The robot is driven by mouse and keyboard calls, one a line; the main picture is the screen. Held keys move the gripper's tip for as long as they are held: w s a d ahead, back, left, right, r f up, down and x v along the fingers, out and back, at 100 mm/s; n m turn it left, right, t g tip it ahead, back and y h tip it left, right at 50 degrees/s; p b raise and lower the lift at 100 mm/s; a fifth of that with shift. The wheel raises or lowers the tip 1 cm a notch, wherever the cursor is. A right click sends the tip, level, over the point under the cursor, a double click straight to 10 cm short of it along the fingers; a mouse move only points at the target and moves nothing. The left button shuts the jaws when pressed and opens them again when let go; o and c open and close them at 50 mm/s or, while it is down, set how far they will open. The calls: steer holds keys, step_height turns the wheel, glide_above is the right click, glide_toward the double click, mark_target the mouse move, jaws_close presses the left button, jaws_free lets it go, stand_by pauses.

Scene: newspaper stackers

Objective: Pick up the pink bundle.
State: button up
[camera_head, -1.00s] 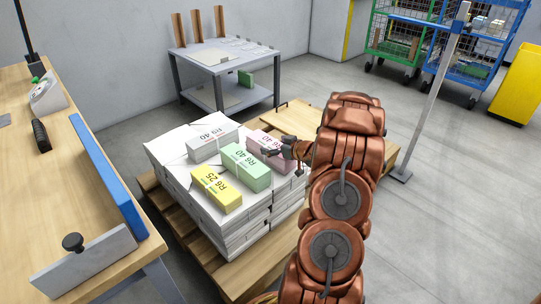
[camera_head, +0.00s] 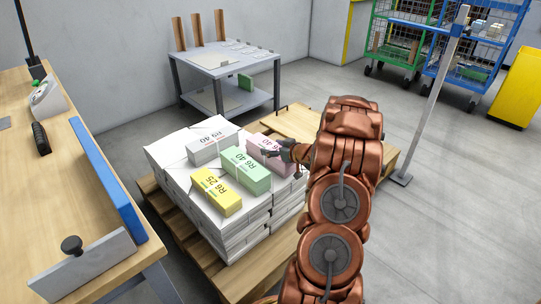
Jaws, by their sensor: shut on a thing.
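The pink bundle (camera_head: 268,147) lies at the right rear of the white stack, with its right part hidden by my gripper. My gripper (camera_head: 276,152) is at the pink bundle's right side and is shut on it. The bundle appears to rest on the stack or very close above it; I cannot tell which.
A green bundle (camera_head: 245,170), a yellow bundle (camera_head: 217,193) and a white-grey bundle (camera_head: 212,148) lie beside it on the stack (camera_head: 238,240). The stack stands on a wooden pallet (camera_head: 160,202). A workbench (camera_head: 88,129) is at left, a grey table (camera_head: 222,61) behind.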

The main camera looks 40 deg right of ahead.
steer(key=c, duration=0.5)
steer(key=shift+c, duration=0.2)
steer(key=shift+r, duration=0.15)
